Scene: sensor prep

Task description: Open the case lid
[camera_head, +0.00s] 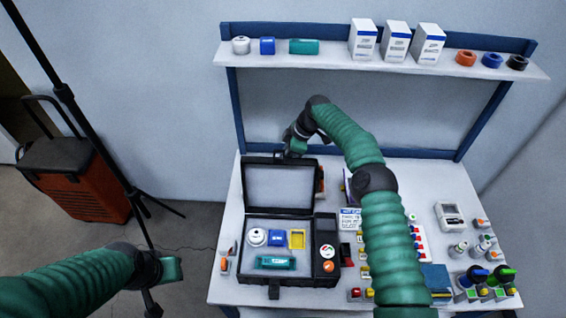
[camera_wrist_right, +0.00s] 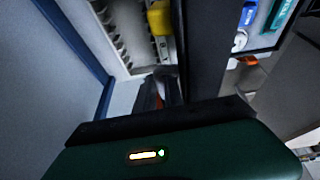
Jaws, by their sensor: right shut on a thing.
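The black case (camera_head: 327,228) stands on the table with its lid (camera_head: 279,186) raised and tilted back, light grey inside. In its base lie a white round sensor (camera_head: 257,237), a blue block (camera_head: 278,238), a yellow frame (camera_head: 297,239) and a teal module (camera_head: 276,262). My right gripper (camera_head: 290,150) is at the lid's top edge, shut on it. In the right wrist view the lid is a dark slab (camera_wrist_right: 205,50) beside my right gripper (camera_wrist_right: 168,90); the fingertips are partly hidden. My left gripper (camera_head: 172,270) is left of the table, away from the case; its jaw opening is unclear.
A shelf (camera_head: 340,61) behind the table holds white boxes (camera_head: 396,41) and small parts. Connectors, a meter (camera_head: 449,215) and knobs crowd the table's right side. A tripod (camera_head: 105,150) and an orange-red machine (camera_head: 80,185) stand at left on the floor.

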